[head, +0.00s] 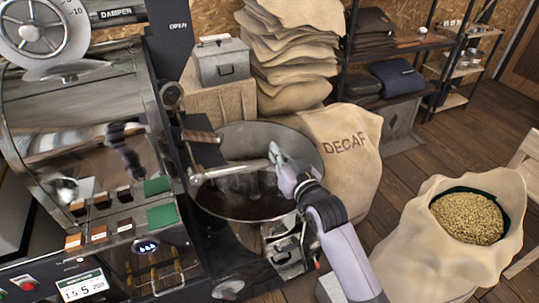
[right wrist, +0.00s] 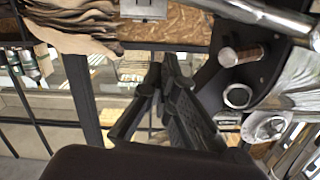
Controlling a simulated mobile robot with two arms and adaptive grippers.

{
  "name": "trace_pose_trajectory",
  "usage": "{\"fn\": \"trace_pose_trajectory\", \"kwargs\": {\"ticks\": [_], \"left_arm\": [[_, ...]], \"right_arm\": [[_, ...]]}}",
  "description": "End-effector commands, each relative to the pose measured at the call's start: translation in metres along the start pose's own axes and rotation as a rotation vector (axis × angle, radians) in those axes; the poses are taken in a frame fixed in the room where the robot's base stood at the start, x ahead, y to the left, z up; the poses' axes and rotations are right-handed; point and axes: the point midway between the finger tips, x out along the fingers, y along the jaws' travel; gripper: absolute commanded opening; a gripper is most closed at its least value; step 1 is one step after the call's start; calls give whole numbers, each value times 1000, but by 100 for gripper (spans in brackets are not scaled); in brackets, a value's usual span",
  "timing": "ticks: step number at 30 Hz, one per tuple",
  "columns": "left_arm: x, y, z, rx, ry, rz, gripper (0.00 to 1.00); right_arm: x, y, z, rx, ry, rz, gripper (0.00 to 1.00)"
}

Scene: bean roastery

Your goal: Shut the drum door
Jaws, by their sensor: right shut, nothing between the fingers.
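The roaster (head: 80,110) fills the left of the head view, with a shiny curved drum housing. Its front side faces right and is seen edge-on, so I cannot make out the drum door or how far it stands open. A wooden handle (head: 200,137) sticks out from that side, above the round cooling bin; a wooden grip (right wrist: 240,53) also shows in the right wrist view beside round metal fittings. My right gripper (head: 276,152) is over the bin, right of the handle and apart from it. Its fingers (right wrist: 165,88) are shut and empty. My left gripper is not in view.
The cooling bin (head: 310,148) has a metal bar (head: 232,171) across it. A DECAF sack (head: 350,165) stands close to its right. An open sack of beans (head: 440,255) is at front right. Stacked sacks (head: 290,50) and a grey box (head: 222,65) stand behind.

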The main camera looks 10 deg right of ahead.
Motion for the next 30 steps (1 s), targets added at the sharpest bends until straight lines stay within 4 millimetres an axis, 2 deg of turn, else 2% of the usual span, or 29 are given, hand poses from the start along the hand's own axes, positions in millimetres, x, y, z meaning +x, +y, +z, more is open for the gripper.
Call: {"fn": "trace_pose_trajectory", "kwargs": {"ticks": [5, 6, 9, 15, 30], "left_arm": [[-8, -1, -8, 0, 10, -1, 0], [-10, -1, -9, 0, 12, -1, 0], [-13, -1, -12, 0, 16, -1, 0], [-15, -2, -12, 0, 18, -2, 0], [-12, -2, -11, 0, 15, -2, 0]], "right_arm": [[31, -1, -2, 0, 0, -1, 0], [32, -1, 7, 0, -7, 0, 0], [35, -1, 23, 0, -5, 0, 0], [38, 0, 37, -1, -2, 0, 0], [38, 2, 42, 7, -1, -1, 0]]}}
